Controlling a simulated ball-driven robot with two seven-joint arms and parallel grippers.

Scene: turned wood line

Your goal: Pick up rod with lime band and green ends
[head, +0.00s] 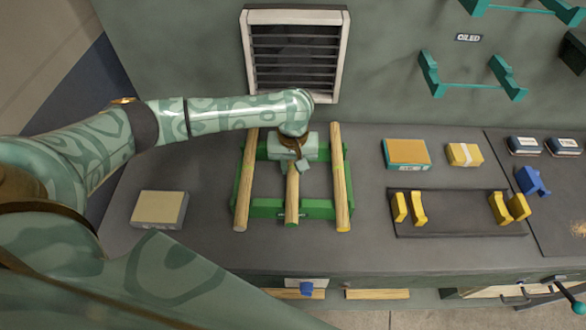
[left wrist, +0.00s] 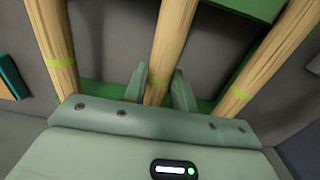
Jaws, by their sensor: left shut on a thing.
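Three pale wooden rods lie side by side on a green rack (head: 318,210), each with a thin lime band in the left wrist view: the left rod (head: 246,180), the middle rod (head: 292,200) and the right rod (head: 341,180). My left gripper (head: 294,166) is over the middle rod; in the left wrist view its fingers (left wrist: 159,90) are shut on that rod at its lime band. The middle rod still appears to lie on the rack. My wrist hides its far part. Green on the rod ends cannot be made out. My right gripper is not in view.
A tan block (head: 159,209) lies left of the rack. To the right are an orange-topped box (head: 406,153), a yellow block (head: 465,154) and a dark tray (head: 460,228) with yellow holders. A vent (head: 295,90) and teal wall brackets (head: 470,86) are behind.

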